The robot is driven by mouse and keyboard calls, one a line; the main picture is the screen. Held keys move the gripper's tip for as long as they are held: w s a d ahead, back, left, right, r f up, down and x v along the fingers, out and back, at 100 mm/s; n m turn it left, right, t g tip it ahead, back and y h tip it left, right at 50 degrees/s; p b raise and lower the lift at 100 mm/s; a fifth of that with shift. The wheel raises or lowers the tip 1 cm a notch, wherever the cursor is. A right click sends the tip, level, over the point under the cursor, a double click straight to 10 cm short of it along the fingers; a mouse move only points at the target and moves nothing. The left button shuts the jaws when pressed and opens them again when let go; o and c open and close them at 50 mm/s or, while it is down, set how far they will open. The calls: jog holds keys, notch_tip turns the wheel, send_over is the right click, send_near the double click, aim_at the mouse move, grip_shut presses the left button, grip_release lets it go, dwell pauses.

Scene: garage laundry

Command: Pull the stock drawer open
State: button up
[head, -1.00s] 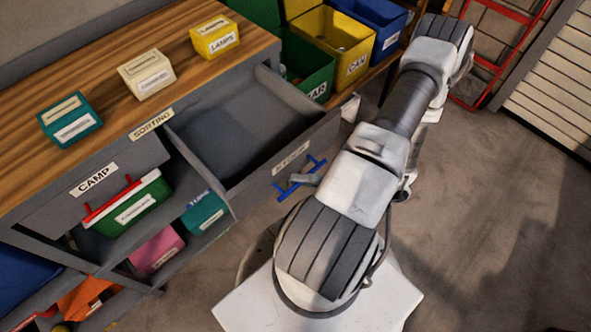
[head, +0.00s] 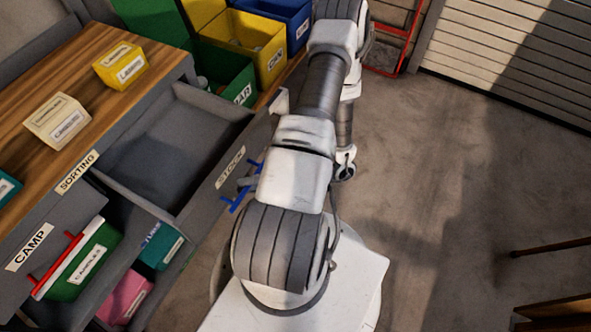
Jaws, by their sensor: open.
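The stock drawer (head: 231,168), grey with a STOCK label on its front, stands well pulled out from under the wooden worktop. Its inside looks empty. A blue handle (head: 236,204) sits on its front. My gripper (head: 247,184) shows only as a small grey part at the middle of the handle; the rest is hidden behind my upper arm. It is open at the handle; whether it touches it I cannot tell.
The CAMP drawer (head: 30,247) with a red handle is left of the stock drawer. The worktop (head: 95,110) holds small labelled boxes. Green, yellow and blue bins (head: 270,40) stand behind. Concrete floor (head: 430,150) to the right is mostly clear.

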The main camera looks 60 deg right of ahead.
jog(key=v, duration=1.7)
jog(key=shift+d, duration=0.15)
jog(key=w+a+r+n+g+h+p, duration=0.3)
jog(key=w+a+r+n+g, duration=0.2)
jog(key=w+r+n+g, duration=0.5)
jog(key=w+a+r+n+g+h+p, duration=0.3)
jog(key=w+a+r+n+g, duration=0.35)
jog(key=r+n, duration=0.65)
jog(key=w+a+r+n+t+h+p, duration=0.3)
jog(key=w+a+r+n+h+p, duration=0.15)
jog(key=a+r+n+h, duration=0.65)
jog(key=s+a+r+n+t+y, duration=0.2)
jog(key=s+a+r+n+t, duration=0.1)
jog(key=r+n, duration=0.5)
jog(key=s+t, duration=0.1)
jog(key=t, duration=0.1)
jog(key=shift+a+r+n+t+y, duration=0.25)
jog(key=shift+n+t+y, duration=0.05)
jog(key=shift+n+t, duration=0.1)
